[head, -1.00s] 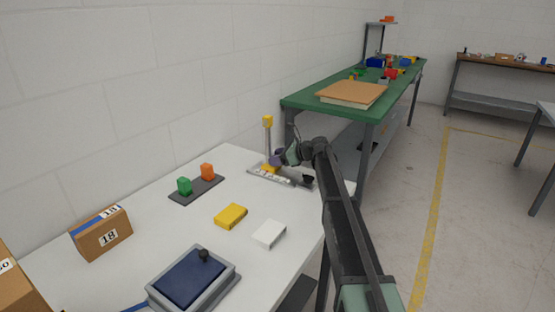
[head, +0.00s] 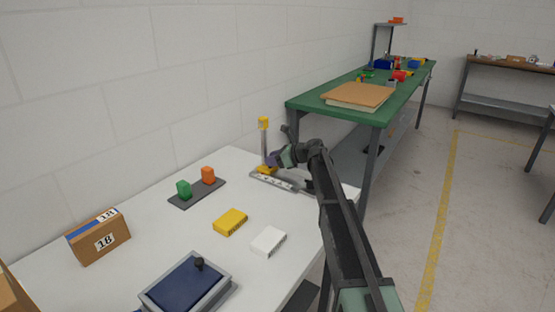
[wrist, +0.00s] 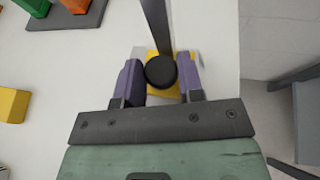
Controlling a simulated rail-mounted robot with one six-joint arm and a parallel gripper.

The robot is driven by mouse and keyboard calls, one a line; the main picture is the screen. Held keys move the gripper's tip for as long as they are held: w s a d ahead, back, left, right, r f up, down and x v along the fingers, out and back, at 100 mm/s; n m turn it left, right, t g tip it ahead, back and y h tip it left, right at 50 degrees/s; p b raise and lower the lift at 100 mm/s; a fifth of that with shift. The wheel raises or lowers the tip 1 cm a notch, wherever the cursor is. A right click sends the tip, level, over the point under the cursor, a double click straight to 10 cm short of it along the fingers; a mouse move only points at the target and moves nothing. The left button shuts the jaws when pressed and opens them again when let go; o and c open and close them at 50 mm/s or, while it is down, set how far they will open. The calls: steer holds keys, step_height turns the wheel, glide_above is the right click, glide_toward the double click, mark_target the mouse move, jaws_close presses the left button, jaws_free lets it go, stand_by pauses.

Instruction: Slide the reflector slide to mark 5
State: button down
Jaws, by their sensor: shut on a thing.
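The reflector slide has a yellow base (head: 266,169), a grey post and a yellow top block (head: 263,123). It sits at the far-left end of the grey rail (head: 290,184) with pale markings, on the white table. The mark numbers are too small to read. My gripper (head: 271,161) is at the slide's base, beside the post. In the wrist view, my gripper's purple fingers (wrist: 160,80) are shut on the slide, either side of its round black knob (wrist: 160,71), with the yellow base (wrist: 157,91) beneath. The rail is mostly hidden there.
A dark plate with a green block (head: 184,189) and an orange block (head: 208,175) stands left of the rail. A yellow box (head: 230,222), white box (head: 269,241), blue-topped device (head: 186,283) and carton 18 (head: 98,238) are nearer. A green workbench (head: 300,103) stands behind.

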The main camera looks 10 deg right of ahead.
steer(key=c, duration=0.7)
jaws_free()
steer(key=shift+w+a, duration=0.15)
steer(key=shift+a, duration=0.05)
steer(key=shift+c, duration=0.2)
steer(key=shift+d, duration=0.1)
steer(key=p+v, duration=0.4)
steer(key=v, duration=0.6)
steer(key=shift+r, duration=0.15)
steer(key=shift+d, duration=0.3)
